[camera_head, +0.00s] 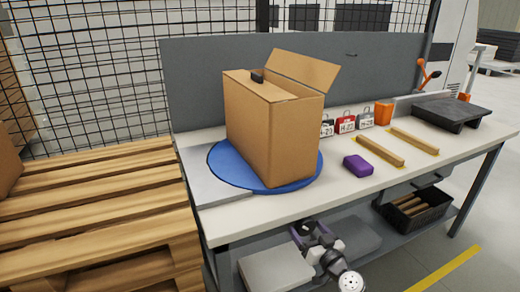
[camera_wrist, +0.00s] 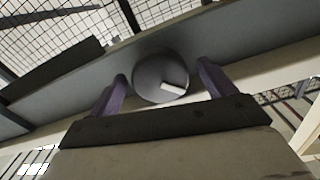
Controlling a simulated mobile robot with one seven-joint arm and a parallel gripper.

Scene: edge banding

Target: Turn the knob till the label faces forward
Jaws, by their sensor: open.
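The round dark grey knob (camera_wrist: 158,80) shows in the wrist view, on a grey rail under the tabletop. A pale bar-shaped mark (camera_wrist: 173,87) sits right of its centre. My gripper (camera_wrist: 162,80) is open, its purple fingers on either side of the knob in the picture; I cannot tell whether they touch it. In the head view my gripper (camera_head: 316,232) is at the bench's front edge, and the knob is hidden. A tall cardboard box (camera_head: 272,130) with an open flap stands on the blue turntable (camera_head: 226,168). No label shows on its visible sides.
The bench (camera_head: 330,192) also holds a purple block (camera_head: 357,166), two wooden strips (camera_head: 380,151), several tags, an orange block (camera_head: 383,114) and a dark tool plate (camera_head: 450,112). A lower shelf holds a black crate (camera_head: 415,212). A wooden pallet (camera_head: 90,215) stands left.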

